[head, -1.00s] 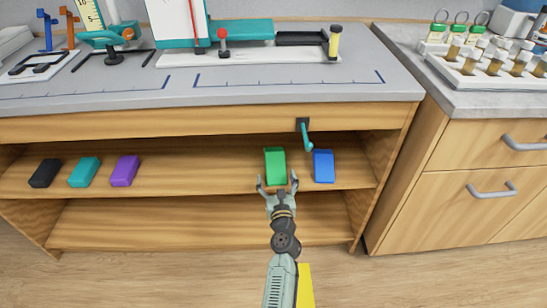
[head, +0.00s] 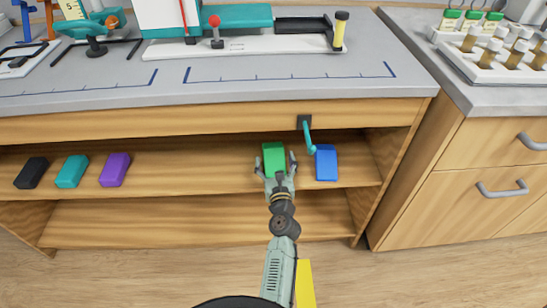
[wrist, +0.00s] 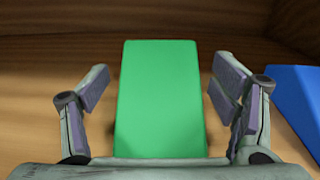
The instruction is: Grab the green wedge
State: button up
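The green wedge (head: 274,157) lies on the upper shelf under the counter. It also shows in the wrist view (wrist: 160,98), centred between the two fingers. My gripper (head: 275,166) is open, with one finger on each side of the wedge. In the wrist view my gripper (wrist: 160,88) shows a gap between each finger and the wedge's sides. The near end of the wedge is hidden behind the gripper's palm.
A blue wedge (head: 326,163) sits just right of the green one. A teal handle (head: 309,136) hangs from the counter's front edge above them. Purple (head: 115,170), teal (head: 72,171) and black (head: 32,173) blocks lie on the shelf's left. The shelf between is clear.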

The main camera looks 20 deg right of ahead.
jog(key=c, duration=1.2)
